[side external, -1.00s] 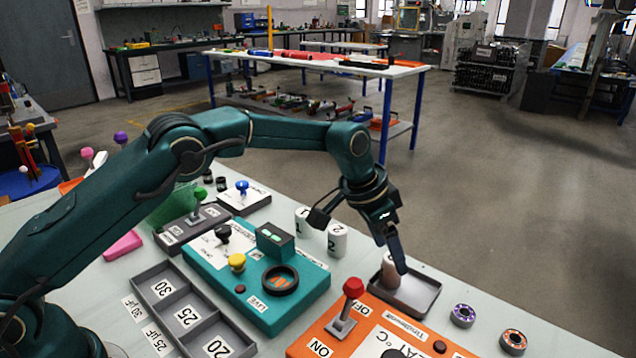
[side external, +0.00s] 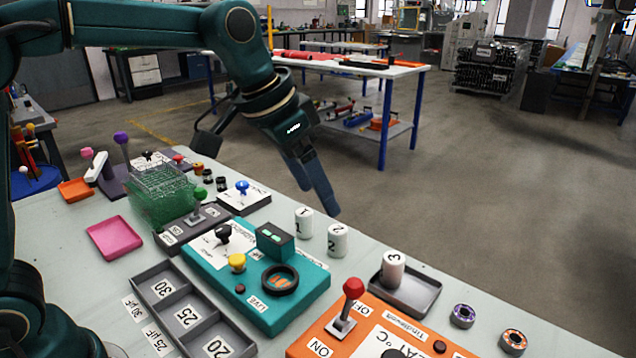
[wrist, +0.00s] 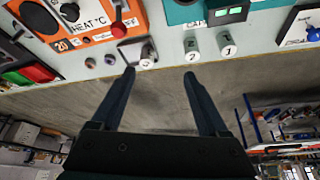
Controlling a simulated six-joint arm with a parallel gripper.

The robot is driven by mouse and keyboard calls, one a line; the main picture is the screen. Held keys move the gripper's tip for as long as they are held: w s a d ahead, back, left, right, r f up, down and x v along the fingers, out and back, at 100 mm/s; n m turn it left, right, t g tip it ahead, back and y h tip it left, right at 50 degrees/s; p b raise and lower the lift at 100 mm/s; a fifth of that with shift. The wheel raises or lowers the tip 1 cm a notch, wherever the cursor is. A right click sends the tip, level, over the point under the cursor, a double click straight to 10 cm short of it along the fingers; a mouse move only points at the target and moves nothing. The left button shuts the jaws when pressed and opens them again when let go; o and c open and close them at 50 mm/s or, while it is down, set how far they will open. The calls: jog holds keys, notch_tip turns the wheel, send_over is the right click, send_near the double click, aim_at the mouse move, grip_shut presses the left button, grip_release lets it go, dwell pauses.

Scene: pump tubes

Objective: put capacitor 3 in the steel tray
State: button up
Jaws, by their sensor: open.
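Capacitor 3 (side external: 392,268) is a white cylinder marked 3. It stands upright in the grey steel tray (side external: 420,298), near the tray's back left side; it also shows in the wrist view (wrist: 147,56). Capacitor 1 (side external: 304,222) and capacitor 2 (side external: 338,240) stand on the table to the left of the tray. My gripper (side external: 325,202) is raised above and behind the capacitors, apart from them. In the wrist view, its two fingers (wrist: 160,72) are spread with nothing between them.
The orange panel (side external: 370,330) with a red lever lies in front of the tray. A teal panel (side external: 270,290) and a grey three-compartment bin (side external: 195,312) are to its left. Two small ring-shaped parts (side external: 463,315) lie right of the tray.

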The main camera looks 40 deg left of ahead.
jog(key=s+a+f+n, duration=0.2)
jog(key=s+a, duration=0.1)
jog(key=s, duration=0.6)
jog(key=s+a+f+n+t+y, duration=0.1)
jog(key=s+a+f, duration=0.1)
jog(key=s, duration=0.7)
jog(key=shift+a+n, duration=0.4)
jog(key=shift+a, duration=0.1)
